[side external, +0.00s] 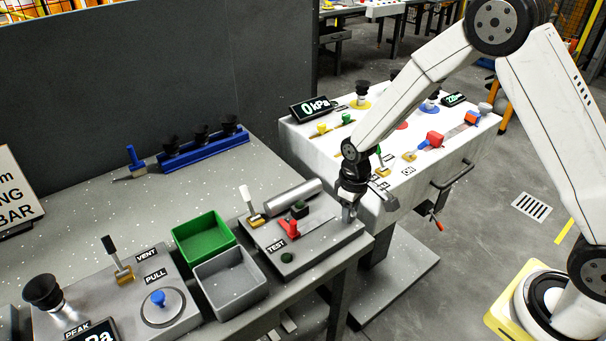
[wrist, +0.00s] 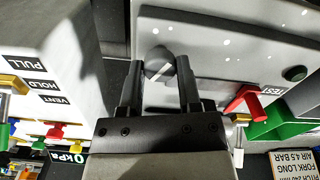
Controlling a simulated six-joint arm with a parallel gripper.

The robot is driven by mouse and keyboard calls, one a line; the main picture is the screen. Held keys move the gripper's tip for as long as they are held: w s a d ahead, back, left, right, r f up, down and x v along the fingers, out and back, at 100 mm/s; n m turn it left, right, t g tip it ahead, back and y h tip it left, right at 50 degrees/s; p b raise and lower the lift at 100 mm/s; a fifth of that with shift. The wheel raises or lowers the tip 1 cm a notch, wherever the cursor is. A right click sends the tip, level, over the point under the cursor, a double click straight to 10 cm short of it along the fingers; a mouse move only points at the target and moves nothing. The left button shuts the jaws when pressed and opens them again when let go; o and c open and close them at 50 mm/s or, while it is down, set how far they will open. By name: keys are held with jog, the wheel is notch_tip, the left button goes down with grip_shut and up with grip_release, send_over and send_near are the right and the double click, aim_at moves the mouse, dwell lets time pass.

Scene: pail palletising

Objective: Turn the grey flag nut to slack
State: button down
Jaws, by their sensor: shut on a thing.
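The grey flag nut (wrist: 157,60) shows in the wrist view as a dark grey rounded piece with a pale line across it, at the edge of the grey test plate (wrist: 215,45). My gripper (wrist: 160,66) has one finger on each side of it and is shut on it. In the side view, my gripper (side external: 349,213) points down at the right end of the test plate (side external: 340,236). The nut is hidden there by the fingers. I cannot read any slack mark or the nut's turn angle.
A red lever (side external: 290,229), a grey cylinder (side external: 292,196) and a white-handled toggle (side external: 250,202) stand on the test plate, left of my gripper. Green (side external: 204,238) and grey (side external: 230,277) bins lie further left. A white control cabinet (side external: 310,146) stands close behind my gripper.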

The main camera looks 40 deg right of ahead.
jog(key=m, duration=1.4)
jog(key=shift+m, duration=0.4)
jog(key=m, duration=0.3)
jog(key=shift+m, duration=0.3)
jog(key=m, duration=0.3)
jog(key=shift+m, duration=0.3)
jog(key=m, duration=0.7)
